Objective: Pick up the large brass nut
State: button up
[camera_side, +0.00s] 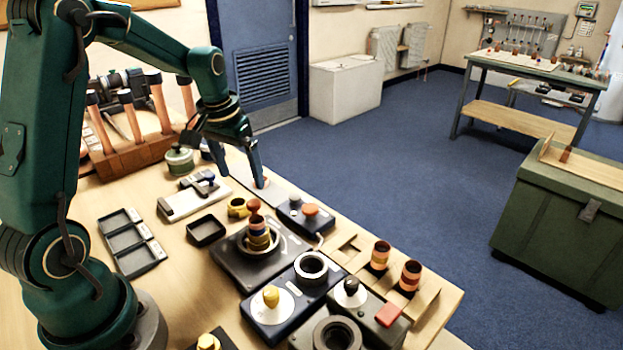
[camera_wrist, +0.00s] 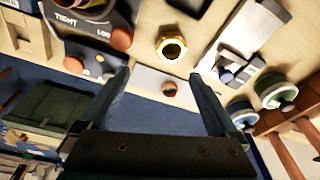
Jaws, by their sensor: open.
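The large brass nut (camera_side: 237,207) lies on the wooden bench, left of the black stacked-ring fixture. It also shows in the wrist view (camera_wrist: 172,47) as a gold ring with a dark hole, near the top middle. My gripper (camera_side: 257,174) is above the far part of the bench, beyond the nut and apart from it. In the wrist view my gripper (camera_wrist: 159,74) has its two fingers spread wide with nothing held. The nut lies past the fingertips, roughly in line with the gap between them.
A black square tray (camera_side: 206,230) sits left of the nut. A black fixture with stacked rings (camera_side: 258,238) stands close on the right. A grey plate with a small copper piece (camera_wrist: 169,89) shows between my fingers. A green pot (camera_side: 180,161) and hammer rack (camera_side: 135,156) stand behind.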

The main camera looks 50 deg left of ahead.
aim_at(237, 198)
jog(key=f, duration=0.1)
jog(key=a+f, duration=0.1)
jog(key=s+f, duration=0.1)
jog(key=shift+s+a+f+n+g, duration=0.1)
jog(key=shift+a+n+g, duration=0.2)
jog(key=shift+n+g, duration=0.1)
jog(key=shift+w+f, duration=0.15)
jog(key=shift+f, duration=1)
jog(key=shift+w+f, duration=0.1)
jog(key=shift+f, duration=1)
jog(key=c, duration=1.5)
jog(key=shift+a+r, duration=0.1)
jog(key=shift+r, duration=0.05)
